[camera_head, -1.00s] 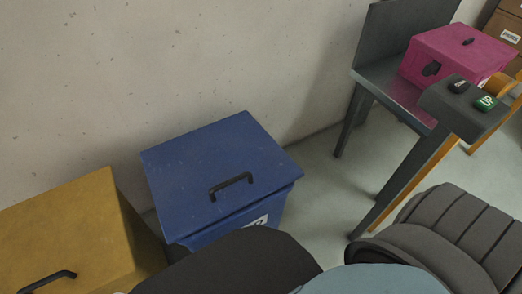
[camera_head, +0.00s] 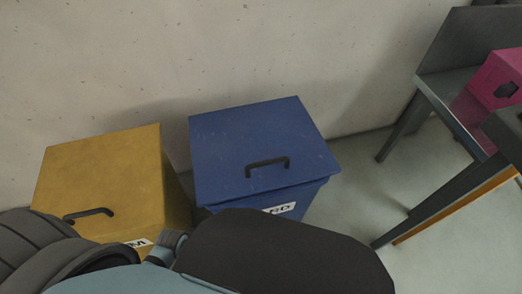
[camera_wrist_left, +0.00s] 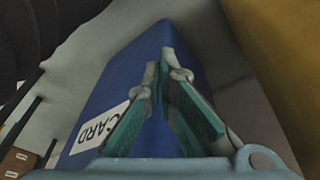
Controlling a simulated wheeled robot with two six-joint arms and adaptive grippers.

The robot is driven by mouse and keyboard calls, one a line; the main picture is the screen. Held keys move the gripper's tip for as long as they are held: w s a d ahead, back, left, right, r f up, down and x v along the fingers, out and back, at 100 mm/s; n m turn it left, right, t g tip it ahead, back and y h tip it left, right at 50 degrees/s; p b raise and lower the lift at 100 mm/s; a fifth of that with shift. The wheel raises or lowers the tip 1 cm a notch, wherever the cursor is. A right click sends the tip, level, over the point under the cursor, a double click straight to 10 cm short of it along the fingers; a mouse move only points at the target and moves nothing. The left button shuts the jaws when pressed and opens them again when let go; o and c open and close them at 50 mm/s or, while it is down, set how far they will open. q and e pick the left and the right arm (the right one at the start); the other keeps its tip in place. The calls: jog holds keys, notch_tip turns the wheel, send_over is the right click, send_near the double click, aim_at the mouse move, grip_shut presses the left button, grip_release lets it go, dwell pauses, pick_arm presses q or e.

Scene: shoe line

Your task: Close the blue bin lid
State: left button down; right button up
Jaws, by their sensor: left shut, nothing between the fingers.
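The blue bin (camera_head: 262,199) stands on the floor near the wall. Its blue lid (camera_head: 225,145), with a black handle (camera_head: 267,166), lies over the top. I cannot tell whether it is fully seated. The wrist view shows the blue bin's side (camera_wrist_left: 110,85) with a white label (camera_wrist_left: 100,127) reading CARD. My left gripper (camera_wrist_left: 165,60) is shut and empty, with teal finger pads, in front of that side in the picture. I cannot tell whether it touches the bin. I cannot make out the left fingers in the head view. My right gripper is not in view.
A yellow bin (camera_head: 110,180) with a black handle stands left of the blue bin; the wrist view shows its yellow side (camera_wrist_left: 290,55). A grey table (camera_head: 445,95) with a pink box (camera_head: 490,85) stands at the right. Bare floor (camera_head: 370,185) lies between.

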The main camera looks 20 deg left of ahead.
pick_arm(q)
jog(key=w+d+r+m+h, duration=0.2)
jog(key=d+r, duration=0.1)
jog(key=r, duration=0.4)
jog(key=w+d+r+m+h, duration=0.1)
jog(key=w+d+r, duration=0.2)
jog(key=r, duration=0.3)
notch_tip(320, 180, up, 11)
jog(key=m+h, duration=0.5)
jog(key=h, duration=0.2)
send_over(234, 198)
jog(key=shift+f+t+p, duration=0.1)
jog(key=shift+t+p, duration=0.3)
jog(key=w+a+r+t+h, duration=0.3)
jog(key=w+a+r+t, duration=0.15)
jog(key=w+r, duration=0.35)
jog(key=shift+g, duration=0.45)
jog(key=w+d+f, duration=0.1)
jog(key=d, duration=0.1)
jog(key=w+d+f, duration=0.1)
jog(key=d+f, duration=0.1)
jog(key=d, duration=0.1)
jog(key=w+d+f, duration=0.1)
jog(key=d+f, duration=0.1)
jog(key=d, duration=0.1)
jog(key=shift+w+d, duration=0.2)
jog(key=shift+w, duration=0.1)
jog(key=shift+s+f, duration=0.2)
jog(key=shift+f, duration=0.25)
jog(key=shift+d, duration=0.1)
